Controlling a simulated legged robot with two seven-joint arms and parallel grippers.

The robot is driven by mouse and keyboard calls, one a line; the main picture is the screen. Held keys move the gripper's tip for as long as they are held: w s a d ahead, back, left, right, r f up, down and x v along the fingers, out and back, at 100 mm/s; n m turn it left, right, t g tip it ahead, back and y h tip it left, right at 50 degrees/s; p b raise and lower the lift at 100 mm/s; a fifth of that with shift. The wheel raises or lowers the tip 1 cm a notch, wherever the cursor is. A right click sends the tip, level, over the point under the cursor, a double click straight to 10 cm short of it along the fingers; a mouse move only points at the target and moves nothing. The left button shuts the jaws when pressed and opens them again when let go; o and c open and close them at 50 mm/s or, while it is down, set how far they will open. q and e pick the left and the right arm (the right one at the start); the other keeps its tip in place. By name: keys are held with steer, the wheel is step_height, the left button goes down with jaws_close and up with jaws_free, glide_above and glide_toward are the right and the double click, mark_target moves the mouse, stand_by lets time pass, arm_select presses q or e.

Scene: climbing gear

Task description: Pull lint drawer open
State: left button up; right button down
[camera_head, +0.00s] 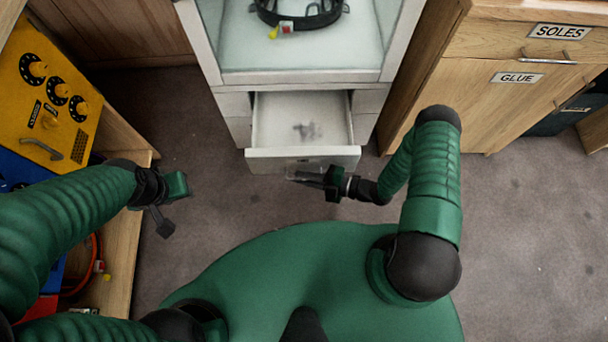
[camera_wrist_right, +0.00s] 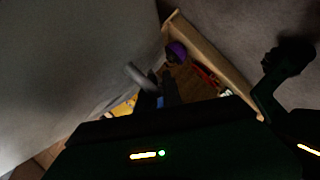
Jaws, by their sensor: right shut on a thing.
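The white lint drawer (camera_head: 302,154) is pulled partly out of the white cabinet below its glass-like chamber. Its tray is visible from above, with a small grey clump of lint (camera_head: 307,131) on the bottom. My right gripper (camera_head: 308,172) is at the drawer's front face, shut on its handle; the exact grip is blurred. In the right wrist view the pale drawer front fills the left, and a grey bar-like handle (camera_wrist_right: 140,77) shows beside the dark fingers (camera_wrist_right: 163,88). My left gripper (camera_head: 172,205) hangs over the floor at the left, away from the drawer; its opening is unclear.
A wooden cabinet labelled SOLES and GLUE (camera_head: 515,77) stands at the right. A wooden bench with a yellow control panel (camera_head: 45,95) stands at the left. A black ring (camera_head: 300,14) sits in the chamber above the drawer. Grey floor (camera_head: 220,210) lies clear in front.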

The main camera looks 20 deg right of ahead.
steer(key=c, duration=1.8)
jaws_free()
steer(key=shift+d+f, duration=0.1)
steer(key=p+v, duration=0.3)
steer(key=v, duration=1.3)
steer(key=shift+s+d+r, duration=0.2)
steer(key=shift+d, duration=0.1)
